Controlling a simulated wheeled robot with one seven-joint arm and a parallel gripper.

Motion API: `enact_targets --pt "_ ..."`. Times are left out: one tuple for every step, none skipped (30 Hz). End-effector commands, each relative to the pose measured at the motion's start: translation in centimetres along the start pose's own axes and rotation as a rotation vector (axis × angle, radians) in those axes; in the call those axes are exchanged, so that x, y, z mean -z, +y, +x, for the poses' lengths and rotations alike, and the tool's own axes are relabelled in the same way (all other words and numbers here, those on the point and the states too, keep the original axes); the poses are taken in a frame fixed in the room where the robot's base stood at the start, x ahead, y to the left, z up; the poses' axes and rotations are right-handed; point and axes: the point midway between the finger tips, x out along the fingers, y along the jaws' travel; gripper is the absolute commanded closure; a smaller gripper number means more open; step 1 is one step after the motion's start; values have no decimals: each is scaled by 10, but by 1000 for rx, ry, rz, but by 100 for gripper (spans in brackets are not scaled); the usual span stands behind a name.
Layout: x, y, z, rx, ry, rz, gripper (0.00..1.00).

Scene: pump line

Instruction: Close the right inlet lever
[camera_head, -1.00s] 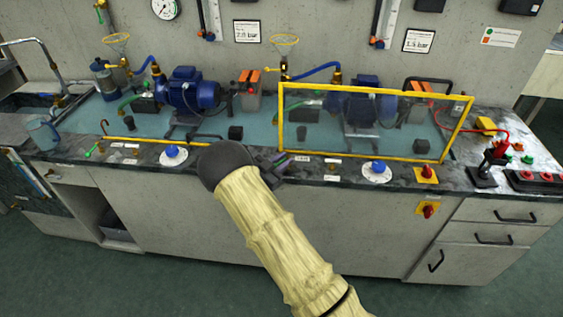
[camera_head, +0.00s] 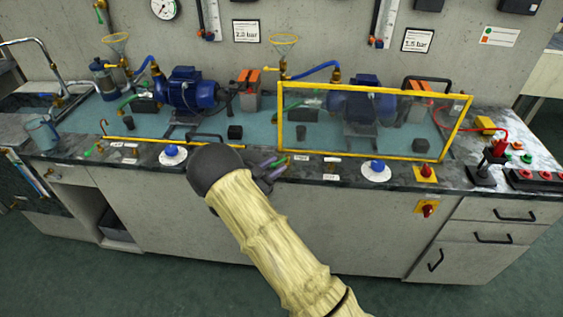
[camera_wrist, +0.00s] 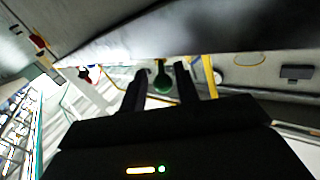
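The right inlet lever, a small green handle on a brass stem, shows in the wrist view (camera_wrist: 162,80) between my two fingers. In the head view it is a small green and brass bit (camera_head: 285,159) at the front edge of the worktop, partly hidden by my gripper. My gripper (camera_head: 274,169) is beside it, low over the front edge. In the wrist view my gripper (camera_wrist: 160,88) has its fingers apart, one on each side of the green handle, with gaps visible. Whether a finger touches the handle I cannot tell.
A yellow-framed clear guard (camera_head: 375,158) stands just right of my gripper, in front of the right pump (camera_head: 362,104). A blue knob on a white dial (camera_head: 376,169) is further right. The left pump (camera_head: 187,90) stands behind. The floor before the cabinets is clear.

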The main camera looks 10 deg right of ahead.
Motion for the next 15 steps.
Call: enact_targets --pt "-1 -1 -11 5 -2 0 69" --pt "-1 -1 -18 5 -1 0 69" --pt "-1 -1 -26 5 -2 0 69" --pt "-2 -2 -32 6 -3 0 69" --pt "-1 -2 -38 6 -2 0 69" --pt "-1 -2 -46 6 -2 0 69" --pt "-2 -2 -52 6 -2 -1 69" --pt "-2 -2 -58 6 -2 0 69" --pt "-2 -2 -66 6 -2 0 69" --pt "-2 -2 -72 6 -2 0 69" --pt "-2 -2 -78 6 -2 0 69" --pt "-1 -2 -85 6 -1 0 69" --pt "-2 -3 -92 6 -2 0 69" --pt "-2 -3 -98 6 -3 0 69" --pt "-2 -3 -105 5 -1 0 69"
